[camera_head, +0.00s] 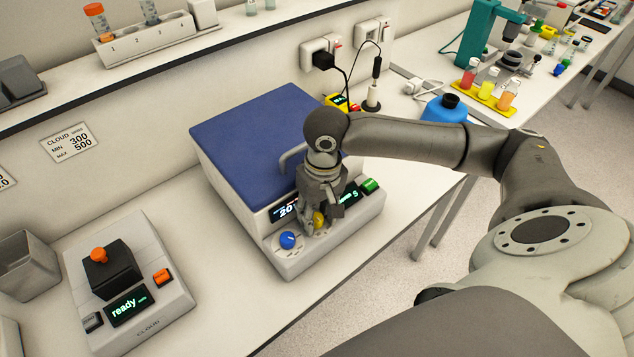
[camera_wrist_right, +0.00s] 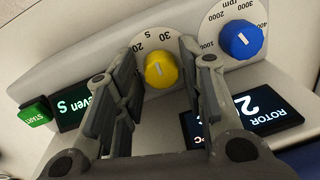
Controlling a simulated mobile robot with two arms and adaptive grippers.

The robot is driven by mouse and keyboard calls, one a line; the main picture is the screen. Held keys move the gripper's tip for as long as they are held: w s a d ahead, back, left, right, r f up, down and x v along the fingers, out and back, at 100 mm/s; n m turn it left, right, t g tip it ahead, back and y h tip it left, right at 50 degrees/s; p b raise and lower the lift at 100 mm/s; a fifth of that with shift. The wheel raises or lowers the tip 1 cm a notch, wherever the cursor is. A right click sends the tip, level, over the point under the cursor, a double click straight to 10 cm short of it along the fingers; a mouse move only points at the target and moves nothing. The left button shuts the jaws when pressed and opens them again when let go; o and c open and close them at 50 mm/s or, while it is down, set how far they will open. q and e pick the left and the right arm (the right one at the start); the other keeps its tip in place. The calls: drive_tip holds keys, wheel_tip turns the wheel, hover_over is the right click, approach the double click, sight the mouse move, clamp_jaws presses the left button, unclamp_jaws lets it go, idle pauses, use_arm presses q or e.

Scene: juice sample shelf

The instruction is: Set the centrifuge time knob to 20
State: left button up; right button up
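The centrifuge (camera_head: 245,135) has a blue lid, shut, and a pale front panel with two knobs. The yellow knob (camera_head: 319,219), also in the right wrist view (camera_wrist_right: 160,71), sits on a white dial; a 30 is legible upside down, but its exact setting is not clear. The blue knob (camera_head: 288,240) (camera_wrist_right: 240,40) sits beside it on a dial marked in rpm. My right gripper (camera_head: 314,226) (camera_wrist_right: 162,60) points down at the panel. Its fingers are apart, one on either side of the yellow knob, with gaps visible. My left gripper is not in view.
A green START button (camera_head: 370,186) (camera_wrist_right: 35,112) and small displays are close beside the knobs. A cloud meter (camera_head: 170,295) showing "ready" stands left. A blue bottle (camera_head: 446,108) and a yellow rack (camera_head: 490,97) of juice samples stand right. Bare bench lies before the centrifuge.

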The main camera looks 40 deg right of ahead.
drive_tip(key=shift+c, duration=1.9)
drive_tip(key=c, duration=0.4)
drive_tip(key=shift+r+p, duration=0.2)
drive_tip(key=shift+p, duration=0.3)
drive_tip(key=n+p, duration=0.3)
drive_tip(key=p, duration=0.1)
drive_tip(key=shift+r, duration=0.1)
drive_tip(key=shift+w+n+p, duration=0.1)
drive_tip(key=shift+n+p, duration=0.55)
drive_tip(key=shift+n, duration=0.05)
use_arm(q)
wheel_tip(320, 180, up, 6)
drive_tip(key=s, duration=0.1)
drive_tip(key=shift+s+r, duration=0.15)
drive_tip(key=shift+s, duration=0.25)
use_arm(e)
drive_tip(key=shift+f, duration=0.25)
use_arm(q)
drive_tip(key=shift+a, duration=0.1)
